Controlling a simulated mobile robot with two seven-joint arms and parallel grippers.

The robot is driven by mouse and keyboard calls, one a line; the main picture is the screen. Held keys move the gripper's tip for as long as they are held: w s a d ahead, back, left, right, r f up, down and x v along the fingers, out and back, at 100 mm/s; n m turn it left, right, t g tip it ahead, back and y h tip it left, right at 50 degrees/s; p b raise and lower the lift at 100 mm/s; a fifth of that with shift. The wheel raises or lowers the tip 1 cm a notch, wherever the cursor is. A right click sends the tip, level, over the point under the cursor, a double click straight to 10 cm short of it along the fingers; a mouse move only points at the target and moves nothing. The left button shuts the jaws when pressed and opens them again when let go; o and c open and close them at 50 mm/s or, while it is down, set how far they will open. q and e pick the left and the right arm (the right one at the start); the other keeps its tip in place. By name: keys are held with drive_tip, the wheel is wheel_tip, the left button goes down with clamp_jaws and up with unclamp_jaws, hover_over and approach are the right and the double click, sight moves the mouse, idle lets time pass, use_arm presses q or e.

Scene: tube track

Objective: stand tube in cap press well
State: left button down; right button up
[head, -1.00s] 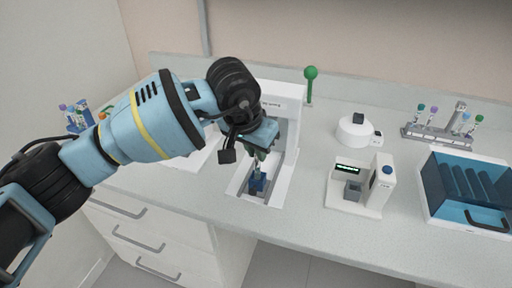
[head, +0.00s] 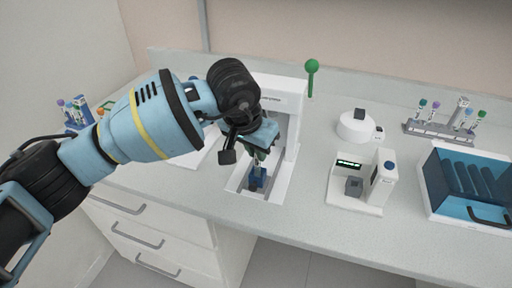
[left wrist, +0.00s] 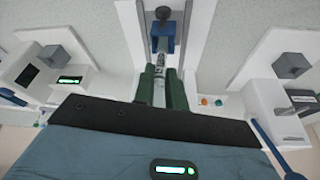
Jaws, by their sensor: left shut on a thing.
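The cap press (head: 286,98) is a white frame with a green ball handle, standing on the bench. Its blue well block (head: 258,183) sits low in the white base and also shows in the left wrist view (left wrist: 163,38), below a dark knob. My left gripper (head: 261,156) points down just above the well block. In the left wrist view its green fingers (left wrist: 161,88) are shut on a clear tube (left wrist: 160,72). The tube's far end is close to the blue block; I cannot tell whether it is inside the well. My right gripper is not in view.
A small white device with a display (head: 362,182) stands right of the press. A round white device (head: 355,127) is behind it. A tube rack (head: 438,132) and a blue-lidded box (head: 466,190) are farther right. Another rack (head: 76,115) stands at the left.

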use_arm(q)
drive_tip(key=c, duration=1.3)
unclamp_jaws()
drive_tip(key=shift+c, duration=0.2)
drive_tip(key=v, duration=0.8)
